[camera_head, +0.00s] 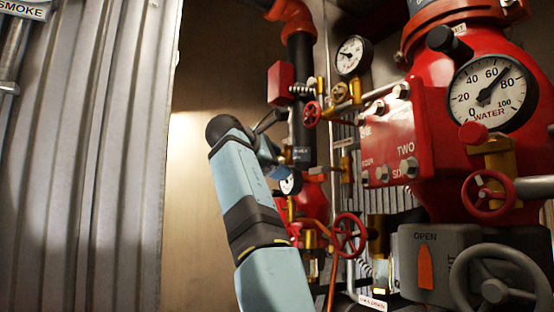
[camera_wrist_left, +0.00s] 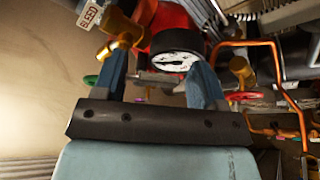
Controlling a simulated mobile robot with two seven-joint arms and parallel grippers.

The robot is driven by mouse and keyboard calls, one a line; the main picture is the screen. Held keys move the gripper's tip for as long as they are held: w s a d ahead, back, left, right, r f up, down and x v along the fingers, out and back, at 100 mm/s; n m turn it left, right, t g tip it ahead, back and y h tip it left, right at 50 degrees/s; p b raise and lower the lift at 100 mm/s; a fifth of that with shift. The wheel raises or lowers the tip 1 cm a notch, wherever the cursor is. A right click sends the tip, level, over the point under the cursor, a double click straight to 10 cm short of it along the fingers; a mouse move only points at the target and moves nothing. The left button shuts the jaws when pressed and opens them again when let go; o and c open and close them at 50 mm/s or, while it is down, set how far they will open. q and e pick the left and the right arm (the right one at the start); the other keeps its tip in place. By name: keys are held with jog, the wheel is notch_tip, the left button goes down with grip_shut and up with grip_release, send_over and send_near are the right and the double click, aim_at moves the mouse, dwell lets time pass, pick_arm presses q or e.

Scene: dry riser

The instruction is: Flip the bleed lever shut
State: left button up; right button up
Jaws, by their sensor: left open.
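In the left wrist view a tag reading BLEED (camera_wrist_left: 89,14) stands at the upper left, beside a brass valve fitting (camera_wrist_left: 122,30). I cannot clearly make out the bleed lever or its position. My left gripper (camera_wrist_left: 160,76) is open, its two blue fingers apart, with a round gauge (camera_wrist_left: 174,62) showing between and beyond them. The left fingertip overlaps the brass fitting in the picture; I cannot tell whether they touch. In the head view my left gripper (camera_head: 272,145) is in front of the pipework, partly hidden by its own wrist. My right gripper is in neither view.
In the head view a red valve body with a water gauge (camera_head: 491,93) stands at the right. A red handwheel (camera_head: 348,235) and a grey wheel (camera_head: 496,290) jut out. Corrugated metal (camera_head: 85,150) fills the left. The wrist view shows orange pipes (camera_wrist_left: 275,75) at the right.

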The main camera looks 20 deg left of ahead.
pick_arm(q)
jog(key=shift+w, duration=0.1)
jog(key=c, duration=0.9)
jog(key=shift+d+r+n+g+h, duration=0.25)
jog(key=shift+r+n+g+h, duration=0.25)
jog(key=shift+n, duration=0.5)
jog(key=shift+s+d+r+n+g+p, duration=0.15)
jog(key=shift+s+r+n+g+p, duration=0.2)
jog(key=shift+n+g, duration=0.4)
jog(key=shift+r+n+g+h+p, duration=0.25)
jog(key=shift+n+h+p, duration=0.1)
jog(key=shift+n, duration=0.3)
jog(key=shift+r+n+g+h+p, duration=0.1)
jog(key=shift+r+n+h+p, duration=0.2)
jog(key=shift+n, duration=0.3)
jog(key=shift+r+n+g+h+p, duration=0.35)
jog(key=shift+n+h, duration=0.2)
jog(key=shift+n, duration=0.25)
jog(key=shift+f, duration=0.1)
